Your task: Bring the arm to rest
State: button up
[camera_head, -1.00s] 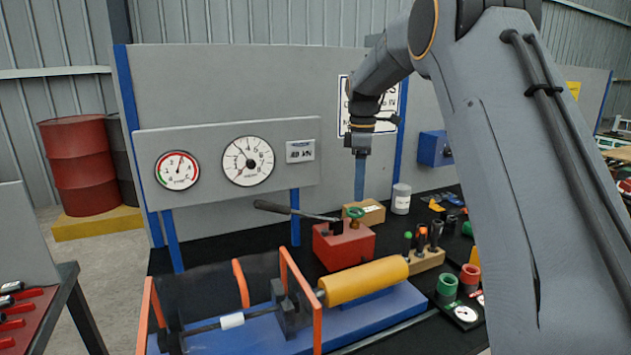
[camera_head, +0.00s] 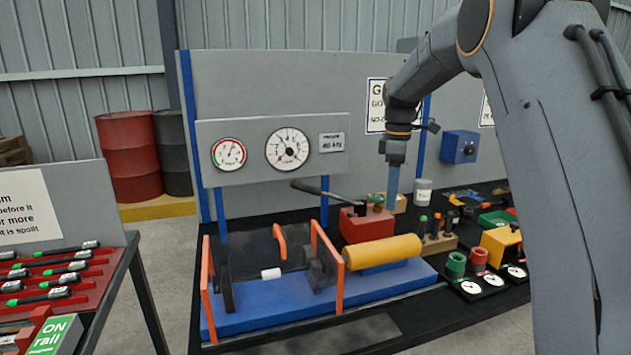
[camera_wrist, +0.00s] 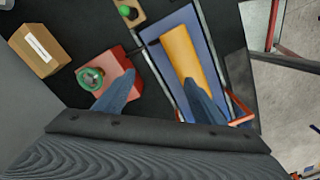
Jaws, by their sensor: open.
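My gripper (camera_head: 393,185) hangs fingers-down from my raised arm in the head view, in front of the grey back panel and above the rear of the bench. In the wrist view my gripper (camera_wrist: 160,95) shows two blue fingers spread apart with nothing between them. Below them lie a red pump block (camera_wrist: 103,85) with a green knob, and a yellow cylinder (camera_wrist: 183,58) on a blue base. Whether the fingertips touch anything cannot be told from the head view; they overlap the red block's (camera_head: 365,226) rear edge there.
The blue test bed (camera_head: 380,290) has orange guard frames (camera_head: 327,270) and a white piece (camera_head: 270,273). A pump lever (camera_head: 325,192) sticks out left. A cardboard box (camera_wrist: 40,50), a tool block (camera_head: 438,243) and green and red cups are close by. A tool rack (camera_head: 70,290) stands left.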

jog(key=s+f+m, duration=0.4)
jog(key=s+f, duration=0.1)
jog(key=s, duration=0.6)
jog(key=s+f+m, duration=0.4)
jog(key=s+m, duration=0.1)
jog(key=s, duration=0.7)
jog(key=s+f+m+t, duration=0.1)
jog(key=s+f+m, duration=0.4)
jog(key=s, duration=0.7)
jog(key=shift+a+f, duration=0.35)
jog(key=shift+a, duration=0.1)
